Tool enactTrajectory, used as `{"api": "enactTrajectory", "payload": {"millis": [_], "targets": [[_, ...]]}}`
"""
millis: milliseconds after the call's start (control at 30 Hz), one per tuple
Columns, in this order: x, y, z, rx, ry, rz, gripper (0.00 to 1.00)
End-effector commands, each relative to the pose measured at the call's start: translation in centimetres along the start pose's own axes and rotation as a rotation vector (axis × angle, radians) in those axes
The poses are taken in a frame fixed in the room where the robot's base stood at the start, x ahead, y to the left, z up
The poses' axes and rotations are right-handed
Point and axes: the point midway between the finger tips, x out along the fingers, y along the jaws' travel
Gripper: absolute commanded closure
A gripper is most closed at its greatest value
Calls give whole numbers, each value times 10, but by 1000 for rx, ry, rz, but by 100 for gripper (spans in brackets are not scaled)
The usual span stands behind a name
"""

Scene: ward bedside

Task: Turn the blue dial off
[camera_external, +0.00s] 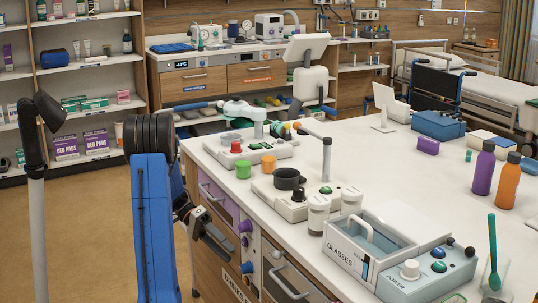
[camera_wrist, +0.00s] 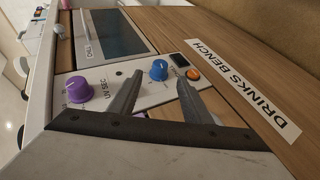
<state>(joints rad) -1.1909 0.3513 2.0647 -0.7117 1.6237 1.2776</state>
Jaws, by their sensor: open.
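The blue dial (camera_wrist: 158,70) is a round knob on a pale control panel in the wrist view. My open gripper (camera_wrist: 157,78) has a finger on either side of it in the picture, and the dial shows just past the gap between the tips. I see nothing held, and I cannot tell whether a finger touches the dial.
On the same panel are a purple dial (camera_wrist: 78,90), an orange button (camera_wrist: 193,74) and a black switch (camera_wrist: 179,60). A sign reading DRINKS BENCH (camera_wrist: 246,88) is beside it. The bench top (camera_external: 400,160) holds bottles, jars and devices. Open floor (camera_external: 70,240) lies to the left.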

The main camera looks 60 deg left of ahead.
Motion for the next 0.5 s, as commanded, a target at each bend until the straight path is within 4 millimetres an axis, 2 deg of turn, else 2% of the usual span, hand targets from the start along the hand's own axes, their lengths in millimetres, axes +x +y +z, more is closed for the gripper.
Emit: {"api": "enactTrajectory", "payload": {"millis": [33,300,500], "targets": [[-11,-1,0,0,2,-2,56],[-64,-1,0,0,2,-2,56],[-93,-1,0,-1,1,0,56]]}}
